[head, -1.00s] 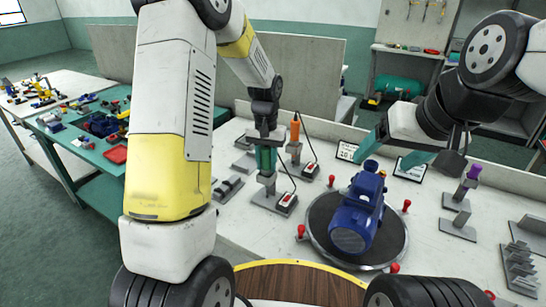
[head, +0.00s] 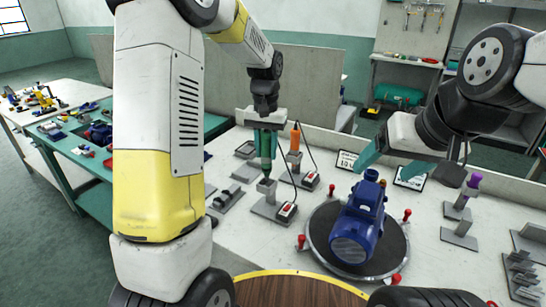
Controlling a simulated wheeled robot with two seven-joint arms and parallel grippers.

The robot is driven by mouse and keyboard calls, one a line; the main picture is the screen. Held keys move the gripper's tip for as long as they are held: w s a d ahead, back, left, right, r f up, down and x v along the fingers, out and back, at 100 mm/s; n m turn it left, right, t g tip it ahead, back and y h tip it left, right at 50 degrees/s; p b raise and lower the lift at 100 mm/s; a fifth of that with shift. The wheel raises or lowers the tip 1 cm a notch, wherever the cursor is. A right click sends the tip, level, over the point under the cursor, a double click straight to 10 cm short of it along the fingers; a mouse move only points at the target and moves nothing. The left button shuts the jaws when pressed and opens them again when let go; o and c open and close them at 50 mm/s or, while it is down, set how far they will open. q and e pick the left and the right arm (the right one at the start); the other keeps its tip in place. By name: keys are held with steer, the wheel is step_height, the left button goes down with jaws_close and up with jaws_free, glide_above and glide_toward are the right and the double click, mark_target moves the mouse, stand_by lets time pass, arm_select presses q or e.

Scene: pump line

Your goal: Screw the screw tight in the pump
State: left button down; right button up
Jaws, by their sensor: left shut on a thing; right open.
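The blue pump (head: 358,225) lies on a round dark turntable (head: 320,241) on the bench. I cannot make out a screw on it. My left gripper (head: 265,155) is shut on a green-handled screwdriver (head: 266,165), upright over its grey stand (head: 270,208). The fingers hide much of the handle, and I cannot tell whether the tip is clear of the stand. My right gripper (head: 388,168) is open and empty above and behind the pump, its teal fingers apart.
An orange-handled screwdriver (head: 295,137) stands in another holder just right of my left gripper. Corded switch boxes (head: 288,211) lie near. Red knobs (head: 407,214) ring the turntable. A purple-topped item (head: 474,180) and grey brackets (head: 459,234) stand at right.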

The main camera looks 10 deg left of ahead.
arm_select(q)
step_height(320, 180, up, 15)
steer(key=shift+f, duration=0.1)
stand_by(0.8)
steer(key=shift+a, duration=0.1)
